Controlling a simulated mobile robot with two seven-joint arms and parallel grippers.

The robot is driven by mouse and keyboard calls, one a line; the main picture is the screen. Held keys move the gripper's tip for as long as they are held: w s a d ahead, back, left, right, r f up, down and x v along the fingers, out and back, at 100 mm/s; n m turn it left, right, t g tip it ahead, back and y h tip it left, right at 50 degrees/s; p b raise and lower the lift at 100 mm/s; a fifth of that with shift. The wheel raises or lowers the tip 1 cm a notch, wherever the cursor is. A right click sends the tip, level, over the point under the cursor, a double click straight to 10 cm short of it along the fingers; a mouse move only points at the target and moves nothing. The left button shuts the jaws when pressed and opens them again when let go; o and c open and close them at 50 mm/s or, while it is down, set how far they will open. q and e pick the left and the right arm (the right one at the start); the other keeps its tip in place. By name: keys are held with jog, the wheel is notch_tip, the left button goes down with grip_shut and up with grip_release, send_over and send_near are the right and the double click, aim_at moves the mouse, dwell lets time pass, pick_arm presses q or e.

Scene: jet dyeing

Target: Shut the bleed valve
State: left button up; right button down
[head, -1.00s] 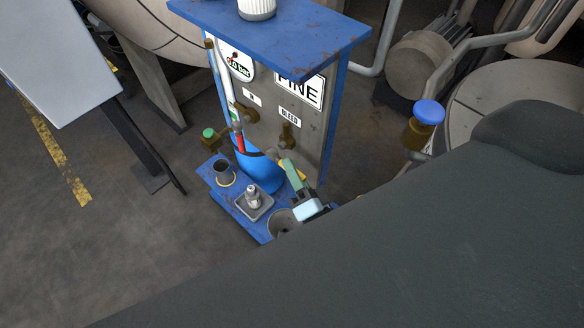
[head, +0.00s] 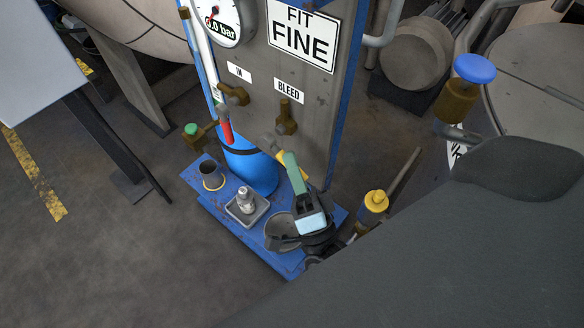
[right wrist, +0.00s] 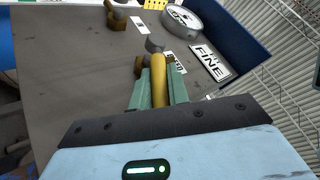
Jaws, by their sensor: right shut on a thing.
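The bleed valve (head: 286,122) is a brass fitting on the grey panel, under the BLEED label (head: 288,91). Its lever has a grey end and a yellow sleeve (head: 285,153), and slants down to the right in the head view. My right gripper (head: 296,172) is shut on the yellow sleeve. In the right wrist view, the sleeve (right wrist: 160,92) lies between the two green fingers (right wrist: 158,88); they partly hide the valve body and label. My left gripper is not in view.
Beside it is the IN valve (head: 234,94) with a red-sleeved lever (head: 226,130). A blue drum (head: 250,168) stands below. A tray with a small metal part (head: 246,194) and a dark cup (head: 211,174) sit on the blue base. A yellow-capped fitting (head: 376,201) is at the right.

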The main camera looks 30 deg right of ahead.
dwell(0.3)
jog(key=c, duration=1.3)
grip_release()
jog(key=shift+c, duration=0.2)
jog(key=shift+f, duration=0.1)
jog(key=b+v, duration=0.1)
jog(key=v, duration=0.6)
jog(key=shift+s+f+b, duration=0.2)
jog(key=shift+s+b, duration=0.1)
jog(key=shift+s, duration=0.05)
